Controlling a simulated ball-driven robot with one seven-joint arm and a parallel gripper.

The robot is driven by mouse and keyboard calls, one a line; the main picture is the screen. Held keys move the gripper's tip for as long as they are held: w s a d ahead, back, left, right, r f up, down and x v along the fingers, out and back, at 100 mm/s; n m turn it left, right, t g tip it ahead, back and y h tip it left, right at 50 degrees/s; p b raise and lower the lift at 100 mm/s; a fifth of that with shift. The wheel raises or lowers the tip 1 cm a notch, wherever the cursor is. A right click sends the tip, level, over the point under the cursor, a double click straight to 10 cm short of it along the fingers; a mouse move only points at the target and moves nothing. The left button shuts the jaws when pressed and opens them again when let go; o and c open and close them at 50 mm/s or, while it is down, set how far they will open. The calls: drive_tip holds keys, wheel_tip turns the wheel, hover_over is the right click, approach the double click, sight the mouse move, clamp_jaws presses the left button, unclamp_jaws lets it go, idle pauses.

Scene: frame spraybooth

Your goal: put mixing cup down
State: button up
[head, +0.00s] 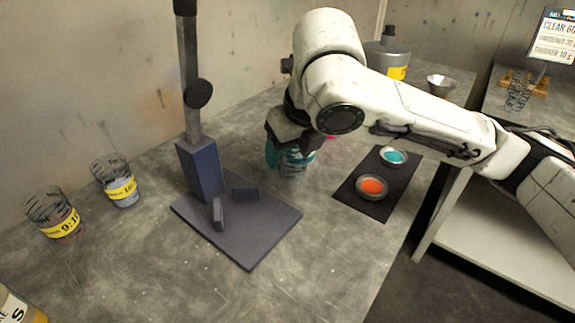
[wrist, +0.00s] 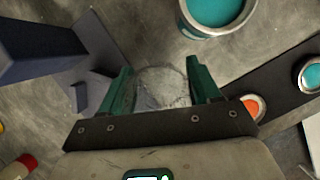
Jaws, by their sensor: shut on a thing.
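My gripper (wrist: 160,85) is shut on the mixing cup (wrist: 160,90), a clear cup that looks empty, with a green finger on each side of it. In the head view the cup (head: 295,164) shows below my gripper (head: 289,152), upright with dark markings. It is over the grey table (head: 330,250), right of and behind the dark stand's base. I cannot tell whether its bottom touches the table. My gripper hides part of the cup in the head view.
A dark stand (head: 199,170) rises left of the cup. A black mat (head: 352,202) with small orange (head: 371,187) and teal (head: 394,156) paint pots lies to the right. An open teal paint can (wrist: 216,14) is close behind the cup. Two labelled cups (head: 56,216) (head: 119,181) stand left.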

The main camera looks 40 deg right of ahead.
sight(288, 165)
drive_tip(key=shift+w+a+f+b, duration=0.1)
drive_tip(key=shift+w+f+b, duration=0.1)
drive_tip(key=shift+f, duration=0.75)
drive_tip(key=shift+w+f+b, duration=0.1)
drive_tip(key=shift+f+b, duration=0.05)
drive_tip(key=shift+f, duration=0.8)
drive_tip(key=shift+f, duration=0.2)
drive_tip(key=o, duration=1)
drive_tip(key=shift+r, duration=0.15)
